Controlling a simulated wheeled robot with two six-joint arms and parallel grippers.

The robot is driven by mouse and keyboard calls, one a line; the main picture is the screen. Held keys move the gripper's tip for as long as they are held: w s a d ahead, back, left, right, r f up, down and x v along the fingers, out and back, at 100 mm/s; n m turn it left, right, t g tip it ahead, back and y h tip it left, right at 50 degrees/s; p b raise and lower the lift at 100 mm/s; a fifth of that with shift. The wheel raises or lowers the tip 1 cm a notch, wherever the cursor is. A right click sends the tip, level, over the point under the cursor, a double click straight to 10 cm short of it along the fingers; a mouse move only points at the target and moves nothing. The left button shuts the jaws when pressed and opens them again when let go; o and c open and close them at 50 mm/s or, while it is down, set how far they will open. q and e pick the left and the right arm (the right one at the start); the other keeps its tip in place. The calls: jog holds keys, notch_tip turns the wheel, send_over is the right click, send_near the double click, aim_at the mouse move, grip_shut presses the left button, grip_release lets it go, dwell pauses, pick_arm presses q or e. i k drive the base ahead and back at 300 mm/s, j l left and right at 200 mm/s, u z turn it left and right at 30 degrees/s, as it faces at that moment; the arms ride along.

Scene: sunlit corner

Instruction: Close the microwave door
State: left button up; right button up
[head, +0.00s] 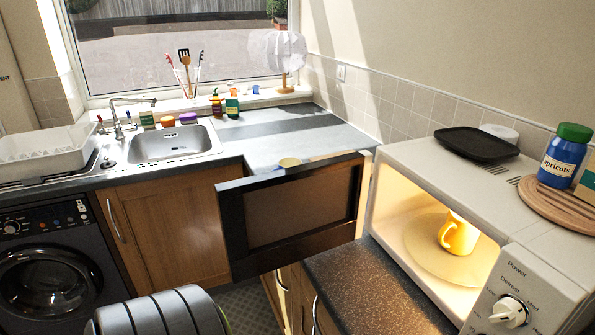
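The white microwave (555,255) stands on the counter at the right, with its control panel and dial at the lower right. Its dark-framed door (236,232) stands wide open, swung out to the left from the left side of the opening. The lit cavity is exposed and holds a yellow mug (459,238) on the turntable (425,250). Neither of my grippers shows in the head view.
A black tray (476,142), a blue apricots jar (563,157) and a round wooden board (546,205) sit on the microwave. The dark speckled counter (365,290) in front of it is clear. A sink (175,143) and dish rack (45,150) lie at the left.

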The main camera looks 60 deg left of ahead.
aim_at(270, 221)
jog(key=j+z, duration=0.15)
jog(key=j, duration=0.35)
jog(key=j+z, duration=0.1)
jog(key=j, duration=0.4)
jog(key=j+z, duration=0.15)
jog(key=j, duration=0.35)
jog(key=k+j+z, duration=0.1)
jog(key=j, duration=0.35)
jog(key=k+j+z, duration=0.15)
jog(key=j, duration=0.35)
jog(key=k+j+z, duration=0.1)
jog(key=j, duration=0.4)
jog(key=k+j+z, duration=0.15)
jog(key=j, duration=0.3)
